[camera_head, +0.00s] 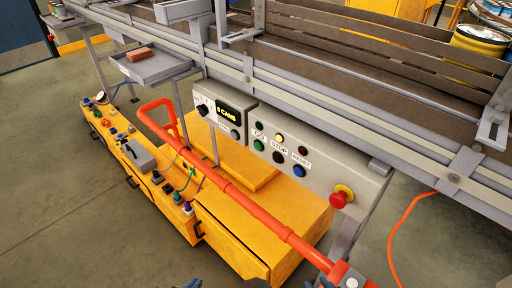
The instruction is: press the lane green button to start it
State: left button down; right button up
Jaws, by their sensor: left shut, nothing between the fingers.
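The grey control panel (322,182) hangs on the near side of the conveyor. Its green button (258,145) sits under the GO label at the left. A black button (279,157) is under STOP and a blue button (299,171) is under RESET. Of the lamps above, the middle one (279,138) looks yellow and the others dark. Dark tips at the bottom edge appear to be my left gripper (193,284), shut and empty, and my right gripper (326,281), mostly cut off. Both are well below the panel, apart from the green button.
A red emergency knob (341,196) sits at the panel's right end. An orange-red bar (240,200) crosses in front, below the buttons. A yellow cart (270,220) stands beneath. A display box (236,113) reads CANS. A grey tray (155,68) holds a brown block.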

jog(key=shift+w, duration=0.15)
grip_shut()
jog(key=shift+s+f, duration=0.1)
jog(key=shift+s, duration=0.2)
dwell(0.3)
jog(key=shift+w, duration=0.2)
dwell(0.4)
